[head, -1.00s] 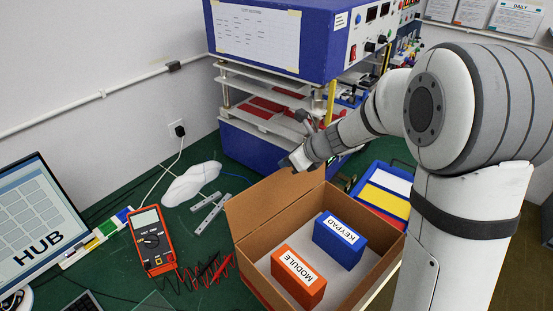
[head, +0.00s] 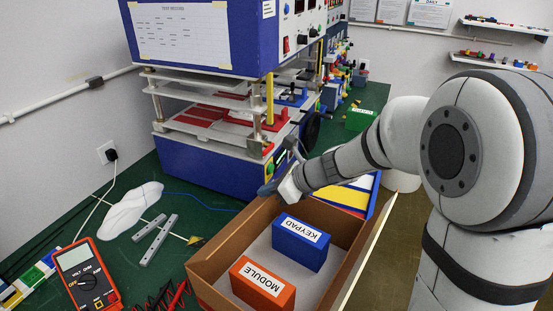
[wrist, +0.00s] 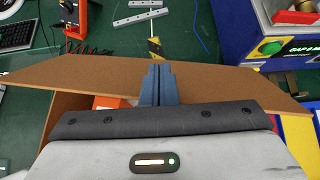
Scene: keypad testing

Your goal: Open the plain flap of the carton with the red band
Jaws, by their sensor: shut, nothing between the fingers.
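The open brown carton (head: 335,222) stands on the green bench in the head view. No red band shows on its visible sides. It holds a blue KEYPAD box (head: 300,243) and an orange MODULE box (head: 262,283). A plain brown flap (head: 232,236) stands out along its far left edge; in the wrist view the flap (wrist: 215,78) spans most of the picture. My gripper (head: 268,190) is shut and empty at the flap's far end. In the wrist view its fingertips (wrist: 157,70) overlap the flap; I cannot tell whether they touch it.
A pale-edged flap (head: 372,250) sticks out on the carton's right. A tray with yellow and white panels (head: 345,196) lies behind the carton. The blue test rig (head: 200,172) stands close behind my gripper. A multimeter (head: 86,275) and metal strips (head: 155,240) lie to the left.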

